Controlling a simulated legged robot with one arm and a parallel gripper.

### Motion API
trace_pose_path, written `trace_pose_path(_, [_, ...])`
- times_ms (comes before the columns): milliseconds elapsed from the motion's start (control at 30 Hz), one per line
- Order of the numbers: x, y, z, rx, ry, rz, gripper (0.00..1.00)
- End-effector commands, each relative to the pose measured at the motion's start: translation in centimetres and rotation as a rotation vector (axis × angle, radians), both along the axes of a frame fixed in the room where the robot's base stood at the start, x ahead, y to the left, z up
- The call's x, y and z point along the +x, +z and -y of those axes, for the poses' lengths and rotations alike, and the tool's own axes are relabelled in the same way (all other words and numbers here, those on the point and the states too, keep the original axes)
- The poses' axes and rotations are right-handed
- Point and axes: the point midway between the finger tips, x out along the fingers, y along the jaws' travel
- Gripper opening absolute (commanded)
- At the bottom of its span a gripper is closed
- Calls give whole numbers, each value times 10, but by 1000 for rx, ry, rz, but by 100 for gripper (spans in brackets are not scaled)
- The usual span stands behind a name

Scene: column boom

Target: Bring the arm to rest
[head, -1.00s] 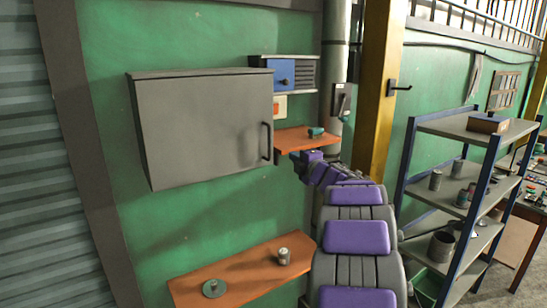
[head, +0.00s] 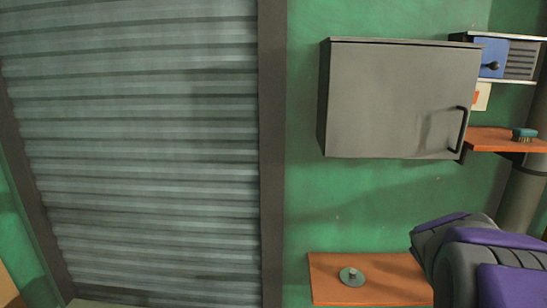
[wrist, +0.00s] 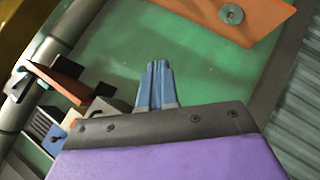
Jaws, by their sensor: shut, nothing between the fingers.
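My gripper (wrist: 158,68) shows in the wrist view as two blue fingers pressed together, with nothing between them. It is in front of the green wall and apart from the shelves. In the head view my purple and grey arm enters at the lower right, in front of the right end of the lower orange shelf (head: 325,285). The gripper itself does not show in the head view.
A grey closed cabinet (head: 400,100) hangs on the green wall. A round disc (head: 351,277) lies on the lower shelf. A small upper shelf (head: 490,140) holds a teal item (head: 524,135). A ribbed shutter (head: 140,150) fills the left, free of objects.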

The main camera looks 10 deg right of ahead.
Motion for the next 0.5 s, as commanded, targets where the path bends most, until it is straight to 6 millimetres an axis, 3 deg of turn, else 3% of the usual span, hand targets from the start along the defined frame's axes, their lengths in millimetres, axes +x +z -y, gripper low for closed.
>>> trace_pose_path(33, [-14, -26, -26, 66, -17, -37, 0])
trace_pose_path(200, [-75, -91, -104, 274, -91, -192, 0])
trace_pose_path(367, [-142, -144, -174, 439, -139, -365, 0])
trace_pose_path(500, [-206, -180, -228, 553, -170, -533, 0])
